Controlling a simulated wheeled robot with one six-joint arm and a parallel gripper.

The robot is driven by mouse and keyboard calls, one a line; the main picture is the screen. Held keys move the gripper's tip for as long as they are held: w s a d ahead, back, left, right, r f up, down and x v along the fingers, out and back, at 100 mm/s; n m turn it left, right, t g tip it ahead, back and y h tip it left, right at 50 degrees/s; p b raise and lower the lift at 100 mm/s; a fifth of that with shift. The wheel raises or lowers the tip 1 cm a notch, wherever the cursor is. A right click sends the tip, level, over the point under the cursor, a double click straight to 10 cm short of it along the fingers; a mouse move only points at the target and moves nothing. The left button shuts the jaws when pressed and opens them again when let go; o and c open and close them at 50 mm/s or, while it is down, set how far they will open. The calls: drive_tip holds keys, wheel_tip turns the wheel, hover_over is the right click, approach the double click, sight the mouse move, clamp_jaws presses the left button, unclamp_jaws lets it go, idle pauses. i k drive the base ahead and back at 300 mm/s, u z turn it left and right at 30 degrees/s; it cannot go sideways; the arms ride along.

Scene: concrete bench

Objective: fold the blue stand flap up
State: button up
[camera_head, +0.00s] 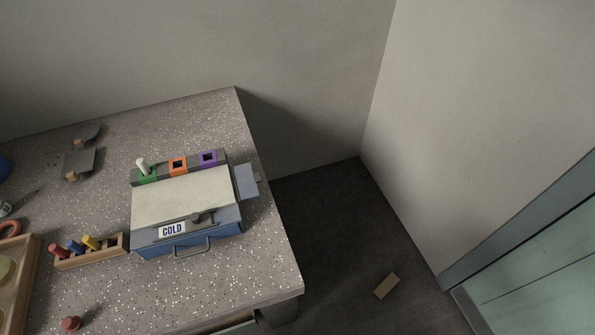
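A blue flap (246,181) sticks out from the right side of a blue box-like stand (222,219), near its back corner. The flap looks roughly flat and reaches to the bench's right edge, with a small tab at its outer end; its exact angle is hard to tell. The stand has a pale top, a "COLD" label (173,229), a dark knob (196,218) and a grey handle (193,250) on its front. My gripper is not in view.
Green, orange (178,166) and purple (208,158) square sockets line the stand's back; a white peg (142,164) stands in the green one. A wooden rack (90,254) with coloured pegs is left. A red peg (71,323) stands in front. The floor right of the bench is mostly clear.

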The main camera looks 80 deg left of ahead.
sight(247, 180)
drive_tip(key=u, duration=0.45)
drive_tip(key=i, duration=1)
drive_tip(key=u, duration=1.2)
drive_tip(key=i, duration=0.45)
drive_tip(key=u, duration=0.4)
